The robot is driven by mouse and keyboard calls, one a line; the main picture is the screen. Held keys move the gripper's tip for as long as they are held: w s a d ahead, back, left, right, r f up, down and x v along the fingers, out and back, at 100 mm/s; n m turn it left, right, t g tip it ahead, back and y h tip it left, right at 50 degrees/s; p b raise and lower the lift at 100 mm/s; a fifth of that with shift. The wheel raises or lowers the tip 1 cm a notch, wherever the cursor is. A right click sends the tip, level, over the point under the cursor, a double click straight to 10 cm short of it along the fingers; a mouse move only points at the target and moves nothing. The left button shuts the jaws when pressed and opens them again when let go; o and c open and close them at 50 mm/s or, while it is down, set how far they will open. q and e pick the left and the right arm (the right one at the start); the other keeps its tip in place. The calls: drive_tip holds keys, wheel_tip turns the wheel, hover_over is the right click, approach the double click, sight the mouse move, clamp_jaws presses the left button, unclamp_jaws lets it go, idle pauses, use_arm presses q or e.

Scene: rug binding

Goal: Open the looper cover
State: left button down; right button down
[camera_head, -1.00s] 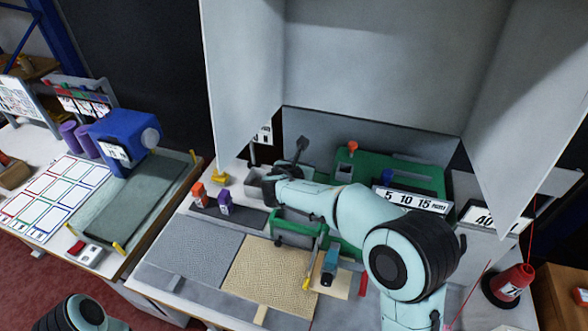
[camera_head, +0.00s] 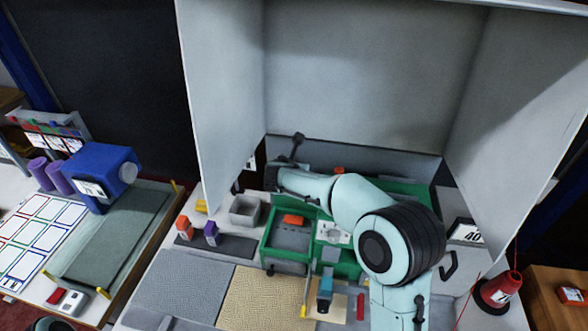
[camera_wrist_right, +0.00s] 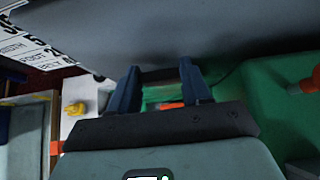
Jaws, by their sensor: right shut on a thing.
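The green machine (camera_head: 268,243) stands in the middle of the table in the head view. Its front part is a green-rimmed grey recess with an orange piece (camera_head: 293,219) in it. My right arm reaches over the machine from the lower right, and its fingertips are hidden in the head view. In the right wrist view my right gripper (camera_wrist_right: 160,88) has two blue fingers, with a dark bar (camera_wrist_right: 163,75) between their tips. The bar appears to belong to the looper cover; the cover's outline and opening angle are unclear.
Tall grey panels (camera_head: 355,75) enclose the machine's back and sides. A grey bin (camera_head: 245,211), orange and purple spools, and a beige rug (camera_head: 262,297) lie left and in front. A red cone (camera_head: 497,288) stands at right.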

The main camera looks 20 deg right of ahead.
drive_tip(key=shift+w+r, duration=0.1)
drive_tip(key=shift+r, duration=0.15)
drive_tip(key=c, duration=0.6)
unclamp_jaws()
drive_tip(key=shift+a, duration=0.1)
use_arm(q)
drive_tip(key=shift+s, duration=0.1)
use_arm(e)
drive_tip(key=shift+o, duration=0.5)
drive_tip(key=shift+f, duration=0.1)
drive_tip(key=shift+s, duration=0.2)
use_arm(q)
drive_tip(key=shift+s+f+b, duration=0.6)
drive_tip(key=shift+s+f, duration=0.15)
drive_tip(key=shift+s, duration=0.2)
use_arm(e)
drive_tip(key=v, duration=1.3)
drive_tip(key=shift+s, duration=0.1)
